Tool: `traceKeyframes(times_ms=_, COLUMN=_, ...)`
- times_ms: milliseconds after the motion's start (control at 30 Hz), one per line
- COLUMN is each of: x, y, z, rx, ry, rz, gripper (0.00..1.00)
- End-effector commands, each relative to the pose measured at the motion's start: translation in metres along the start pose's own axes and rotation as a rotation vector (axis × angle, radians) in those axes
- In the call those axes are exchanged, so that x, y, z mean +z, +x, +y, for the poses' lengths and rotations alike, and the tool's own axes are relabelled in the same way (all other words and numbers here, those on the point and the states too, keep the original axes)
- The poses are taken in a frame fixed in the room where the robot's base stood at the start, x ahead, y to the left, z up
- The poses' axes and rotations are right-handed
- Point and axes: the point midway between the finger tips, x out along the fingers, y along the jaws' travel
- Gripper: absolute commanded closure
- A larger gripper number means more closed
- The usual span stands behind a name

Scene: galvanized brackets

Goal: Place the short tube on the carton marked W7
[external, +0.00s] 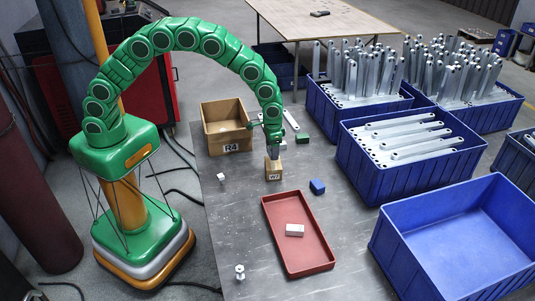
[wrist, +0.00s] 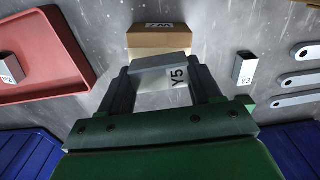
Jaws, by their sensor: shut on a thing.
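The carton marked W7 (external: 273,173) is a small brown box standing upright on the grey table. In the wrist view its brown front and label (wrist: 146,40) show just beyond my fingers. My gripper (external: 273,144) is directly over the carton in the external view. In the wrist view my gripper (wrist: 163,88) is shut on a short grey tube (wrist: 160,64) with a white face marked Y5. The tube hides part of the carton. I cannot tell whether the tube touches the carton's top.
A red tray (external: 268,216) holds a pale block (external: 295,230). An open box marked R4 (external: 205,112) stands behind left. A blue block (external: 317,187) and a green block (external: 303,138) lie nearby. Blue bins (external: 345,155) line the right. A tube marked Y3 (wrist: 243,68) lies right in the wrist view.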

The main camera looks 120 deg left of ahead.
Motion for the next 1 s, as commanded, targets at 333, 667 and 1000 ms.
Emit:
traceKeyframes(times_ms=333, x=-0.004, y=0.034, z=0.001, rx=-0.002, ry=0.001, rz=-0.003, gripper=0.68)
traceKeyframes(times_ms=667, x=-0.004, y=0.037, z=0.002, rx=0.000, ry=0.000, rz=0.000, gripper=0.68)
traceKeyframes(times_ms=1000, x=-0.004, y=0.038, z=0.002, rx=0.000, ry=0.000, rz=0.000, gripper=0.11)
